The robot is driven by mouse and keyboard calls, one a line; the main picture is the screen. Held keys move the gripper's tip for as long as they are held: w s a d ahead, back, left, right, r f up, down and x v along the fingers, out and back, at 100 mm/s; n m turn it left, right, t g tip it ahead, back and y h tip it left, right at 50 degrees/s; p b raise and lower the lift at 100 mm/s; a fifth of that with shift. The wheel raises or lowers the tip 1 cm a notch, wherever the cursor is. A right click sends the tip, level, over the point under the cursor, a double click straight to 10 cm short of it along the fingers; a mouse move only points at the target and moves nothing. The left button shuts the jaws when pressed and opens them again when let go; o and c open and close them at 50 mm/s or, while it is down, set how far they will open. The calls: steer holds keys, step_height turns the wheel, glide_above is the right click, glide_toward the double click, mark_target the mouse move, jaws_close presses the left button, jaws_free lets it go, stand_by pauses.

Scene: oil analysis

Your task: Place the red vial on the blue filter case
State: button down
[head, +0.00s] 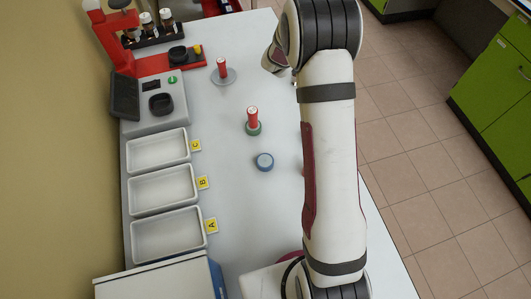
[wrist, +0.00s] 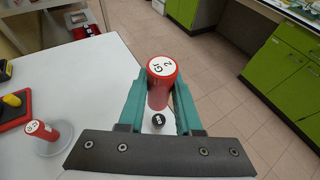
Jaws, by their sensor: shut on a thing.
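My gripper (wrist: 160,76) has teal fingers shut on a red vial (wrist: 161,88) with a white lettered top, in the wrist view. In the head view my arm hides the gripper and this vial. The blue filter case (head: 264,162) is a small round disc on the table, with nothing on top. Another red vial (head: 253,118) stands upright on a green case (head: 253,129) just beyond it. A further red vial (head: 222,68) stands on a grey disc (head: 231,77); one red vial on a pale disc also shows in the wrist view (wrist: 42,132).
White trays (head: 158,149) with yellow letter cards line the table's left side. A grey device (head: 165,115) and a red stand (head: 115,40) are at the back left. A small black round thing (wrist: 158,121) shows between my fingers. The table around the blue case is clear.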

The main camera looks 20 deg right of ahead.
steer(key=s+a+h, duration=0.1)
steer(key=s+a, duration=0.3)
steer(key=a, duration=0.4)
steer(key=m+g+h, duration=0.3)
steer(key=m+g, duration=0.1)
steer(key=m, duration=0.1)
glide_above(265, 160)
step_height(265, 160, down, 13)
steer(key=shift+f, duration=0.2)
steer(key=shift+f, duration=0.1)
steer(key=c, duration=0.6)
jaws_free()
